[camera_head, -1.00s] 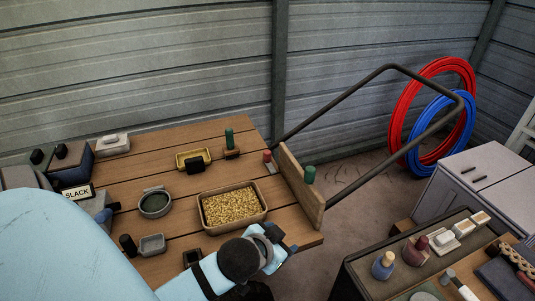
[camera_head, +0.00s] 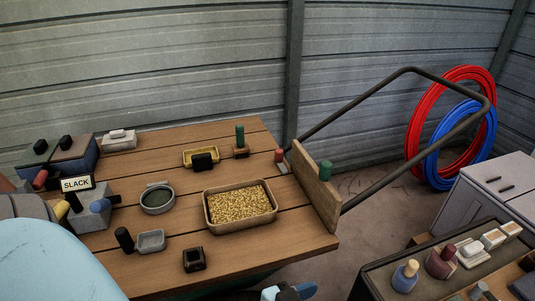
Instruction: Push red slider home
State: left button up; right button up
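A small red knob (camera_head: 280,155) stands on a grey base near the right edge of the wooden table, just left of an upright wooden board (camera_head: 316,190). I take it for the red slider; how far it has travelled cannot be told. A red handle (camera_head: 40,179) also shows at the far left, by the box marked SLACK. Of my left gripper, only a light blue and dark piece (camera_head: 288,292) shows at the bottom edge, well below the red knob and apart from it. Its fingers cannot be made out. My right gripper is not in view.
A tray of yellow grain (camera_head: 240,206), a round grey dish (camera_head: 157,199) and a green-handled peg (camera_head: 240,139) stand on the table. A dark pipe frame (camera_head: 410,72) rises beyond the board. A low bench (camera_head: 385,265) with bottles is at the lower right.

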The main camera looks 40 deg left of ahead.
aim_at(279, 153)
jog(key=u, duration=0.4)
jog(key=l+u, duration=0.15)
jog(key=u, duration=0.2)
jog(key=i+u, duration=0.1)
jog(key=u, duration=0.3)
jog(key=l+u, duration=0.15)
jog(key=u, duration=0.25)
